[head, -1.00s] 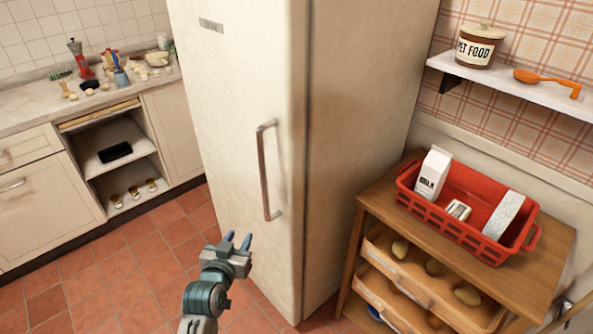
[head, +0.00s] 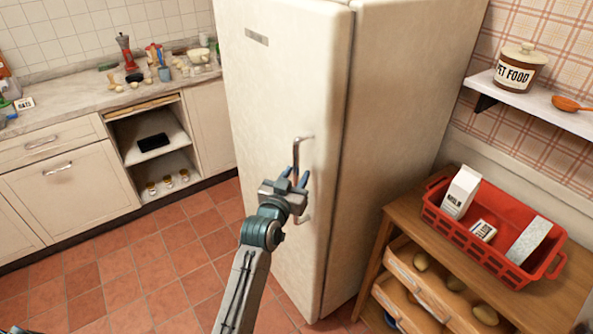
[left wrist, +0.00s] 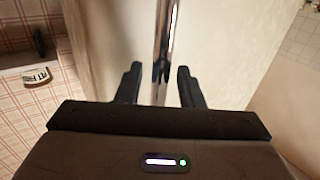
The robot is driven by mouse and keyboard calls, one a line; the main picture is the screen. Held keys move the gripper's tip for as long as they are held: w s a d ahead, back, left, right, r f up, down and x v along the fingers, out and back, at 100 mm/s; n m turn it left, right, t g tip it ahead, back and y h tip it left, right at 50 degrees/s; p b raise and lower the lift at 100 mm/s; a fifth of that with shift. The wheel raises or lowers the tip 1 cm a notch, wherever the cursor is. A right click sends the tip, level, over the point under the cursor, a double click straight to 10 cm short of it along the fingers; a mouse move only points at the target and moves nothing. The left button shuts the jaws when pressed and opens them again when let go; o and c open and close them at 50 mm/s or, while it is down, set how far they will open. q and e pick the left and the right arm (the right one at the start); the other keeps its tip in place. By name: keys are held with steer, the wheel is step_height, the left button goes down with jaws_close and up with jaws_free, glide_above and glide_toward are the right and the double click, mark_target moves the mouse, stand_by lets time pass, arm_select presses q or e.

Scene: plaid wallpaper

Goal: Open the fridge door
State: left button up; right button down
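The tall cream fridge (head: 400,110) stands in the middle of the head view with its door (head: 280,90) shut. A slim vertical metal handle (head: 296,152) sits near the door's right edge. My left gripper (head: 296,177) is in front of the handle and hides its middle part. In the left wrist view the handle (left wrist: 164,45) runs down between the two dark fingers of my left gripper (left wrist: 158,80). The fingers are open, with a gap on each side of the handle. My right gripper is not in view.
A wooden stand (head: 400,222) with a red crate (head: 433,213) is right of the fridge, below a white shelf (head: 540,103). A counter (head: 80,115) with cabinets is at the left. The tiled floor (head: 150,270) left of the fridge is clear.

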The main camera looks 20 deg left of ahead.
arm_select(q)
steer(key=shift+w, duration=0.4)
jaws_close()
